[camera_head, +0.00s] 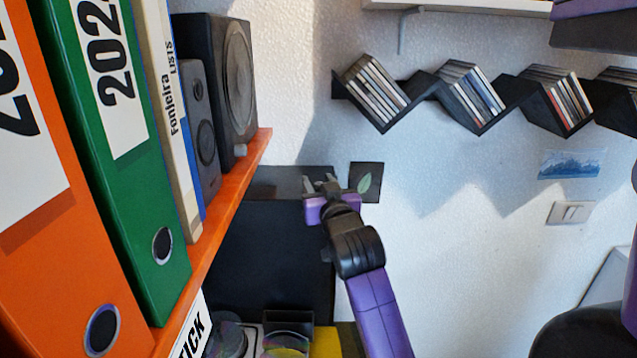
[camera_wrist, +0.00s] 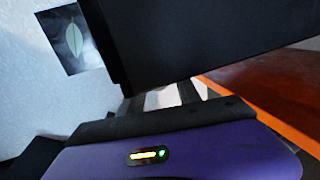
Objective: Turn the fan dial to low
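I cannot make out a fan or a fan dial with certainty in either view. My gripper (camera_head: 321,183) is at the middle of the head view, in front of the top of a large black cabinet-like box (camera_head: 275,250). Its two grey fingers look spread apart with nothing between them. In the wrist view the fingers (camera_wrist: 163,96) show only partly, beyond my purple hand, and a dark box (camera_wrist: 200,45) fills the upper middle. Whether they touch this box I cannot tell.
An orange shelf (camera_head: 222,205) on the left holds an orange binder (camera_head: 50,270), a green binder (camera_head: 150,200) and speakers (camera_head: 236,75). A leaf picture (camera_head: 365,183) hangs right of my gripper. Zigzag disc shelves (camera_head: 425,83) and a switch (camera_head: 570,212) are on the wall.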

